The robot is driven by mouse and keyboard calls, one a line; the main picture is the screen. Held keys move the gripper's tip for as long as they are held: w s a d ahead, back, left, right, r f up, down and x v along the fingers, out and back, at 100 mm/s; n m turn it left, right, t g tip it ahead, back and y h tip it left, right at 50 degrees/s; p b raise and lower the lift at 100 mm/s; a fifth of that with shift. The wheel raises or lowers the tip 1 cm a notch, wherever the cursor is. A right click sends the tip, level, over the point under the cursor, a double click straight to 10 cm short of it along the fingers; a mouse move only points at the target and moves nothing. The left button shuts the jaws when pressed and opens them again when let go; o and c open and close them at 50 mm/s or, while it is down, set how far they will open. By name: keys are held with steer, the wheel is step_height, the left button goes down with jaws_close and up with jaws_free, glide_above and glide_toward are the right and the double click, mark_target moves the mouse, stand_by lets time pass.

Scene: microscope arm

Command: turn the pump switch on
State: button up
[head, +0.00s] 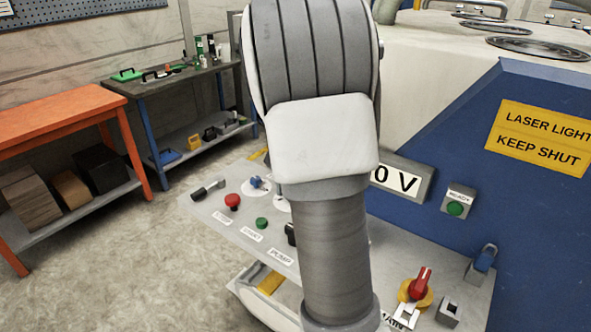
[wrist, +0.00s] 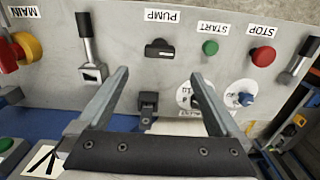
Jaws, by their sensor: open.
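The pump switch (wrist: 159,48) is a black rotary knob on the grey panel (wrist: 130,25), beside the PUMP label, which reads upside down in the wrist view. Its grip bar lies roughly level in that view. In the head view, part of the black pump switch (head: 291,233) shows at the left edge of my arm, above its PUMP label. My gripper (wrist: 160,76) is open and empty. Its two fingers point toward the panel, one to each side of the knob in the picture; I see no contact. In the head view my arm hides the gripper.
The green START button (wrist: 210,47) and red STOP button (wrist: 263,56) are right of the knob in the wrist view. A lever (wrist: 91,50) stands on its left, with the red-and-yellow MAIN switch (wrist: 27,50) beyond. A blue knob (wrist: 245,99) sits near the right finger.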

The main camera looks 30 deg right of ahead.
step_height(320, 180, up, 6)
steer(key=shift+r, duration=0.1)
stand_by(0.6)
steer(key=s+a+r+n+t, duration=0.2)
steer(key=s+a+r+n, duration=0.15)
steer(key=a, duration=0.35)
steer(key=s+a+r+n+t, duration=0.1)
steer(key=s+a+r+n, duration=0.3)
steer(key=a, duration=0.3)
steer(key=s+a+f+n+t, duration=0.2)
steer(key=s+a+n, duration=0.4)
steer(key=s, duration=0.4)
steer(key=shift+a+f+n+t, duration=0.15)
steer(key=shift+n+t, duration=0.15)
steer(key=shift+n, duration=0.15)
